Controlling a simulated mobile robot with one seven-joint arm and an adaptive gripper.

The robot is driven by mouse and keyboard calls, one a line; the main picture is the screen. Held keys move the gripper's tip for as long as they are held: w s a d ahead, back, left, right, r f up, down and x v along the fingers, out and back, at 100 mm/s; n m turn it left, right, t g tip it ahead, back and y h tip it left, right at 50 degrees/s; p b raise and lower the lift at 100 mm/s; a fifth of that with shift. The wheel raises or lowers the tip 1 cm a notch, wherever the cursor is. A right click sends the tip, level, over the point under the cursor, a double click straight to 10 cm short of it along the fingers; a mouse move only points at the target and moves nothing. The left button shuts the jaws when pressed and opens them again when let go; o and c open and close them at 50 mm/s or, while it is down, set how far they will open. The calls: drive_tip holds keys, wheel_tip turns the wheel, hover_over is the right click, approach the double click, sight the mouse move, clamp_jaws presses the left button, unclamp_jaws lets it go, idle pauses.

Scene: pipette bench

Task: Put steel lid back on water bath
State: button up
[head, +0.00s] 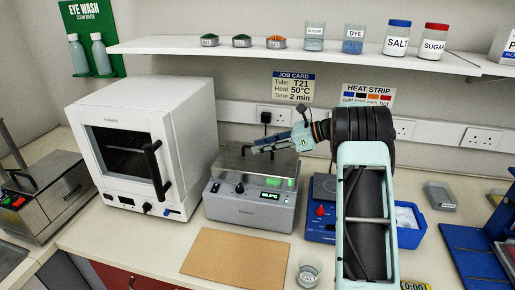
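A grey bench unit (249,206) with a lit green display and a black knob stands at the middle of the bench; it may be the water bath. A flat, dull, partly see-through-looking top (232,163) shows on it, partly behind my gripper. I cannot tell whether this is the steel lid. My gripper (258,148) points left above the unit's back part. Its fingers are small and seen from the side, so their opening is unclear. I cannot tell if they touch anything. No separate steel lid can be made out.
A white oven (190,120) stands close left of the unit, and a steel device (60,195) is at far left. A blue device (320,220) is at right, partly behind my arm. A shelf (180,45) runs above.

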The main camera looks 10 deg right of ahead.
drive_tip(key=b+v, duration=0.1)
drive_tip(key=v, duration=0.9)
drive_tip(key=shift+s+d, duration=0.2)
drive_tip(key=shift+d, duration=0.05)
drive_tip(key=shift+a, duration=0.1)
